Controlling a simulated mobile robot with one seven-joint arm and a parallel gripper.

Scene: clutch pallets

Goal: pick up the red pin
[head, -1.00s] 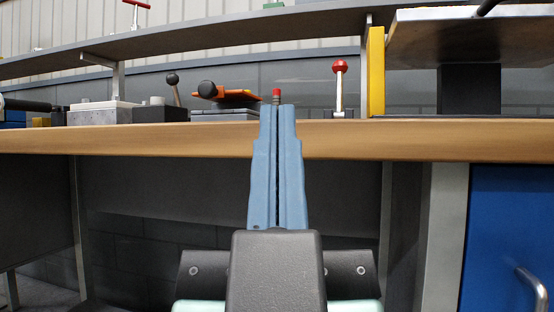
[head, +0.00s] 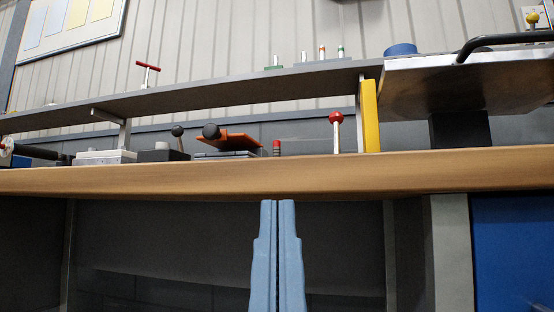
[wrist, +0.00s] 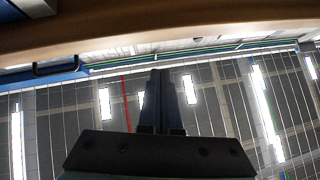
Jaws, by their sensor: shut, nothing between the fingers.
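A small red-topped pin (head: 276,147) with a dark lower part stands upright on the wooden workbench (head: 200,180), right of an orange plate (head: 235,142). Its foot is hidden by the bench's front edge. My gripper (head: 278,202) has two blue fingers pressed together, pointing up, with nothing between them. In the head view its tips lie just below the bench's front edge, below the pin and apart from it. The wrist view also shows the closed fingers (wrist: 160,72); I cannot make out the pin there.
A red-knobbed lever (head: 336,118) and a yellow upright (head: 370,116) stand right of the pin. A black-knobbed lever (head: 178,131) and grey blocks (head: 163,155) are left. A grey shelf (head: 210,98) spans above. A blue cabinet (head: 510,250) is under the bench at right.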

